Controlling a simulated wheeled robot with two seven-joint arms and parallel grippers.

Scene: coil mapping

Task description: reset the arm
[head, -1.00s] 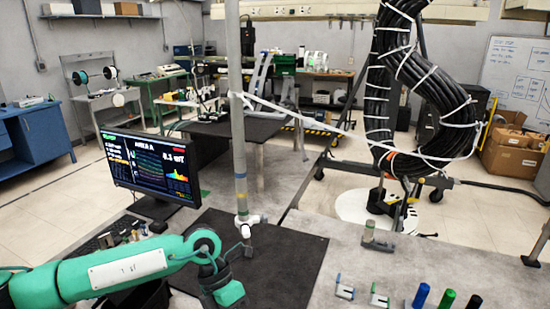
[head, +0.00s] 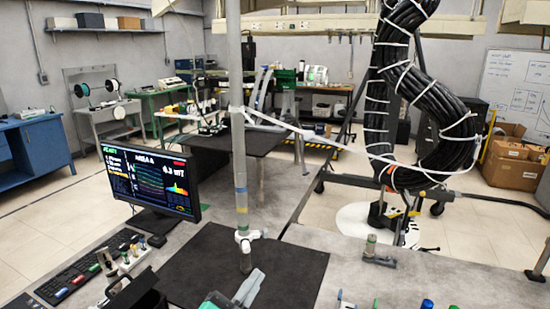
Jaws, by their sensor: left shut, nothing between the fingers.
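My left gripper (head: 249,287) is at the bottom edge of the head view, over the black mat (head: 195,265). Its grey fingers are together with nothing between them, and only a little of the teal wrist shows behind them. Its tips are close to the foot of the upright grey pole (head: 241,150); I cannot tell whether they touch it. The pole has a white fitting (head: 246,236) near its lower end. My right gripper is out of view.
A monitor (head: 150,182) and keyboard (head: 85,270) stand at the left of the grey bench. A thick black cable coil (head: 440,95) hangs at the right. A small stand (head: 377,252) and several coloured caps (head: 427,304) are at the right and bottom. The mat's right part is clear.

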